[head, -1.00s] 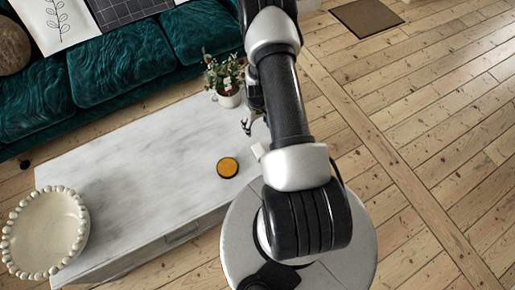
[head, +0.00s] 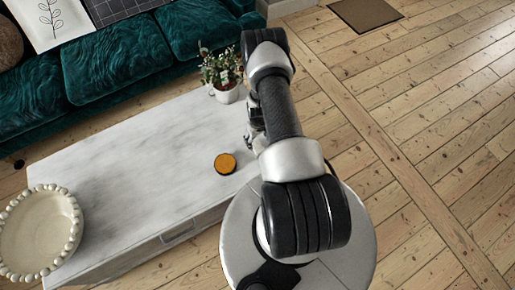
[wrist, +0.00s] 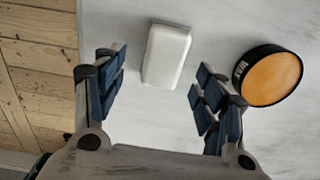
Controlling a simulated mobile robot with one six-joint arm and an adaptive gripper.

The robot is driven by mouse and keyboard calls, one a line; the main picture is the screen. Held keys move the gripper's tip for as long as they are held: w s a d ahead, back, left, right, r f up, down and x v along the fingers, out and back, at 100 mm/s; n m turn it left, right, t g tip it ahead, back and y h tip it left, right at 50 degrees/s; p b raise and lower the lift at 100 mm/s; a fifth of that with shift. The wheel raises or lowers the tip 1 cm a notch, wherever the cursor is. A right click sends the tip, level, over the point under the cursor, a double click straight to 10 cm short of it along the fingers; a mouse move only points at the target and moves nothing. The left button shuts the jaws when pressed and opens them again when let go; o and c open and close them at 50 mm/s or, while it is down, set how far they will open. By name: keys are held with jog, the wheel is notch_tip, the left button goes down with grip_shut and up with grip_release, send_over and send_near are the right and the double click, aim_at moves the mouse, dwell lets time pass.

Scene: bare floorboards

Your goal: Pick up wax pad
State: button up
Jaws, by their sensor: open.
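The wax pad is a round black disc with an orange top (head: 225,163), lying on the white marble-look table near its front edge. In the wrist view the wax pad (wrist: 270,77) sits to the right, outside my right finger, with pale lettering on its dark side. My gripper (wrist: 160,80) is open and empty above the table. A white rounded block (wrist: 167,55) shows between and just beyond the fingertips, not gripped. In the head view my arm hides most of the gripper and the white block.
The table (head: 130,150) also bears a beaded cream bowl (head: 38,235) at the left and a potted plant (head: 225,90) at the far right corner, close to my arm. A teal sofa (head: 110,60) stands behind. Table surface left of the wax pad is clear.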

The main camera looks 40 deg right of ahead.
jog(key=f, duration=0.1)
jog(key=f+b, duration=0.1)
jog(key=f, duration=0.1)
jog(key=f+b, duration=0.1)
jog(key=f, duration=0.1)
jog(key=shift+s+a, duration=0.1)
jog(key=shift+a, duration=0.15)
jog(key=c, duration=1.2)
jog(key=shift+r, duration=0.15)
notch_tip(320, 180, up, 20)
jog(key=p, duration=0.6)
